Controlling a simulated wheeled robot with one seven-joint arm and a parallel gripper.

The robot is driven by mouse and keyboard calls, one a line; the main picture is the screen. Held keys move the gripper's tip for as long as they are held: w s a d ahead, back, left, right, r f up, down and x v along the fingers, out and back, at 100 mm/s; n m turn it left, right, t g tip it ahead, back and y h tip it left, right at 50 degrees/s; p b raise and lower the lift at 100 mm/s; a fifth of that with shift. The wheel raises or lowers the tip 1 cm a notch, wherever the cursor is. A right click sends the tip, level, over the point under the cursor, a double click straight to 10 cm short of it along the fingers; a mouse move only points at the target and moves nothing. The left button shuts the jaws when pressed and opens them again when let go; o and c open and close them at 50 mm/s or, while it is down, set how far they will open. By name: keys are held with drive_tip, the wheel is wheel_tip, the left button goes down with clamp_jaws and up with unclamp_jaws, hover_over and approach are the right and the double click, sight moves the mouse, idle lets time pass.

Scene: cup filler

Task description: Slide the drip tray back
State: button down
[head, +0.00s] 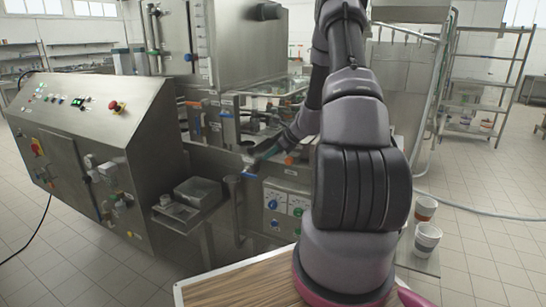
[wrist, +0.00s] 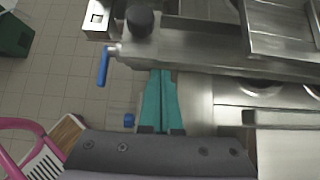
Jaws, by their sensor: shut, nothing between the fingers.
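My gripper (wrist: 161,76) has teal fingers that lie side by side, shut and empty. In the wrist view their tips meet the near edge of a long steel ledge (wrist: 205,60) on the cup filler; I cannot tell whether they touch it. In the head view my gripper (head: 254,164) is low at the front of the cup filler (head: 240,45), partly hidden by my arm. A pale flat metal surface (wrist: 195,105) lies right of the fingers. I cannot tell for certain which metal part is the drip tray.
A blue-handled lever (wrist: 102,66) and a black knob (wrist: 139,20) are left of the fingertips. A slanted control cabinet (head: 95,125) stands at left. Stacked cups (head: 426,238) stand at right. The tiled floor at far right is mostly open.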

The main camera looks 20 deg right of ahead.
drive_tip(key=shift+a, duration=0.1)
drive_tip(key=w+a, duration=0.7)
drive_tip(key=w, duration=0.2)
drive_tip(key=shift+a, duration=0.15)
drive_tip(key=shift+w+r, duration=0.15)
